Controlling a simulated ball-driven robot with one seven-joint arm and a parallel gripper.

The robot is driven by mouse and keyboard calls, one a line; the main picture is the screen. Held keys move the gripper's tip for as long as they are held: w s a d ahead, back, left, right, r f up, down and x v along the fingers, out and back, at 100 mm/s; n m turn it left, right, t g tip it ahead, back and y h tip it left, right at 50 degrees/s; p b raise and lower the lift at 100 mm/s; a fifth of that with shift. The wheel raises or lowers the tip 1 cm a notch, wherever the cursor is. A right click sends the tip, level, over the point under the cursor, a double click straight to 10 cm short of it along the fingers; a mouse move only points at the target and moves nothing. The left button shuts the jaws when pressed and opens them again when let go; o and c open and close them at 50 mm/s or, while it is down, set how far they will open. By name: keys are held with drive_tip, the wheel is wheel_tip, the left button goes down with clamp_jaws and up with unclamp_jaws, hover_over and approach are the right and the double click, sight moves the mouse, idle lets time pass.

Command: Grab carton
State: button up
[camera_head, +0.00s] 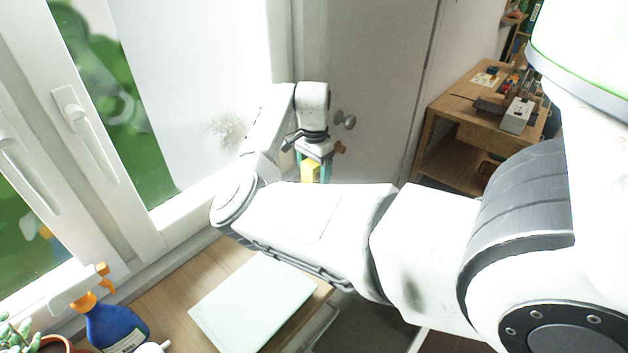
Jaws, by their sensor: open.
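My gripper (313,170) hangs pointing down at the far end of my arm, in front of the grey door. Its teal fingers are apart. A yellow, box-like thing (310,172) shows between or just behind the fingers; it may be the carton. Its lower part is hidden behind my arm link, so I cannot tell what it rests on or whether the fingers touch it. No other carton shows clearly.
A wooden surface (178,291) below the window holds a pale flat tray or board (252,303), a blue spray bottle (116,325) and a potted plant (55,344). A wooden desk (462,115) with several items stands at the back right. The window handle (84,128) juts out at left.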

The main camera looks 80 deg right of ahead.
drive_tip(key=shift+f, duration=1.1)
drive_tip(key=c, duration=1)
